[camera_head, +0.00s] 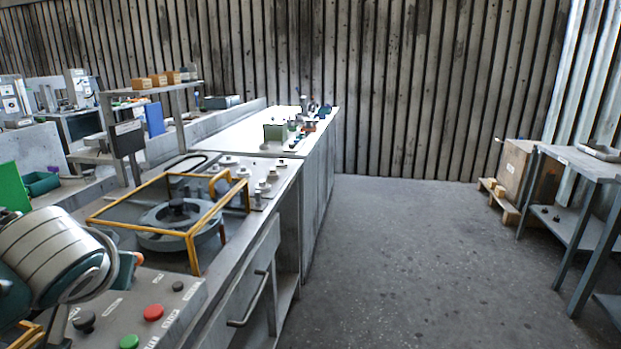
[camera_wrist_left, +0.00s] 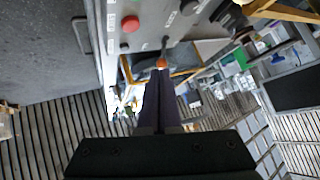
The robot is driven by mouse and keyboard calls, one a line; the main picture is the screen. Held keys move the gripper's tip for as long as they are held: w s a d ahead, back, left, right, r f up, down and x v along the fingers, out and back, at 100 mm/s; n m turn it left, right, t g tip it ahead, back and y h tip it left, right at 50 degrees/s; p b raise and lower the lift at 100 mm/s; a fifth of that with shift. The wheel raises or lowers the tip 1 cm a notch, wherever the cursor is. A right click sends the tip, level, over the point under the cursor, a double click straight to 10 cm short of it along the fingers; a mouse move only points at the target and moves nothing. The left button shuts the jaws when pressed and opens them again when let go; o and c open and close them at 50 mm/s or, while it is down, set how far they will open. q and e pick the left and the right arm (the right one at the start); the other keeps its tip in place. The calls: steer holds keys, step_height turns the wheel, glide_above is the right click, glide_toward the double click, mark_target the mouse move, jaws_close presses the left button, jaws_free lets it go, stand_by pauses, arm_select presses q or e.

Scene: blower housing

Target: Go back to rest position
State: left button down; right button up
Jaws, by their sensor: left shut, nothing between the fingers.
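My left arm (camera_head: 60,255) comes in from the left edge in the head view, above a grey control panel (camera_head: 165,290). My left gripper (camera_wrist_left: 160,78) shows in the left wrist view with its two dark fingers together, shut and empty. A small orange tip (camera_wrist_left: 161,63) appears just beyond the fingertips; I cannot tell whether they touch it. In the head view the left fingers are hidden behind the arm. My right arm and gripper are in neither view.
The panel has a red button (camera_head: 153,312), a green button (camera_head: 129,342) and black knobs. Behind it a yellow frame (camera_head: 195,245) surrounds a round grey housing (camera_head: 165,228). A workbench runs back along the left. The floor (camera_head: 400,260) is clear; a metal table (camera_head: 575,165) stands right.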

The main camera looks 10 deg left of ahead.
arm_select(q)
steer(key=s+d+f+m+g+h, duration=0.15)
steer(key=s+d, duration=0.25)
steer(key=s, duration=0.5)
steer(key=s+d+r+m+g+h, duration=0.15)
steer(key=s+d, duration=0.25)
steer(key=s, duration=0.5)
steer(key=s+d+f+m+g+h, duration=0.1)
steer(key=s+d+f+h, duration=0.2)
steer(key=s, duration=0.5)
step_height(320, 180, up, 38)
steer(key=s+d+p, duration=0.1)
steer(key=p, duration=3.4)
steer(key=shift+s+d+m+g+p, duration=0.2)
steer(key=shift+d+m+g+p, duration=0.05)
steer(key=shift+m+g+p, duration=0.1)
steer(key=shift+f, duration=0.1)
